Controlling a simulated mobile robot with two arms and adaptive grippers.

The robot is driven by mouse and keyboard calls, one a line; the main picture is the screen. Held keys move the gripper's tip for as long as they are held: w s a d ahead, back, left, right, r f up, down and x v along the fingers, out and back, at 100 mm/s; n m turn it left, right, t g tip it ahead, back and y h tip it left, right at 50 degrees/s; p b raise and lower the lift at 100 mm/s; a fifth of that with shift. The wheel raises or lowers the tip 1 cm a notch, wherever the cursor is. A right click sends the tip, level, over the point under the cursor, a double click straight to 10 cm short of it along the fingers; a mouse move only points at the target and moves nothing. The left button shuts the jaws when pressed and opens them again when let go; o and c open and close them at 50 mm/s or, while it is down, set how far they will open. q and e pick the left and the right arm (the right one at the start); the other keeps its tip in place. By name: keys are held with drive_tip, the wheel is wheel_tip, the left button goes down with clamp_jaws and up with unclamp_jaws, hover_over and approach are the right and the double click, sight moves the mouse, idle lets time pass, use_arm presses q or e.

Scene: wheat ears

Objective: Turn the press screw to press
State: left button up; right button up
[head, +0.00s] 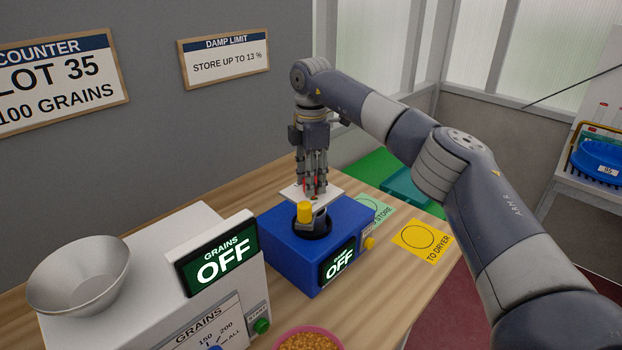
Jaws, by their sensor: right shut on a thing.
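The blue moisture meter (287,255) stands on the wooden counter, its screen reading OFF. On its top are a black round base (312,231), a yellow cylinder (304,211) and a pale plate (328,190). My left gripper is not in view.
A white grain counter (160,245) with a metal bowl (80,275) stands at left. A pink bowl of grain (308,341) is at the front. A yellow TO DRYER card (424,240) and a green STORE card (375,211) lie right of the meter.

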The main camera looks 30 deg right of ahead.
drive_tip(key=shift+w+d+r, duration=0.1)
drive_tip(key=shift+r, duration=0.15)
drive_tip(key=o, duration=1.1)
drive_tip(key=shift+c, duration=0.2)
drive_tip(key=shift+f, duration=0.1)
wheel_tip(320, 180, up, 12)
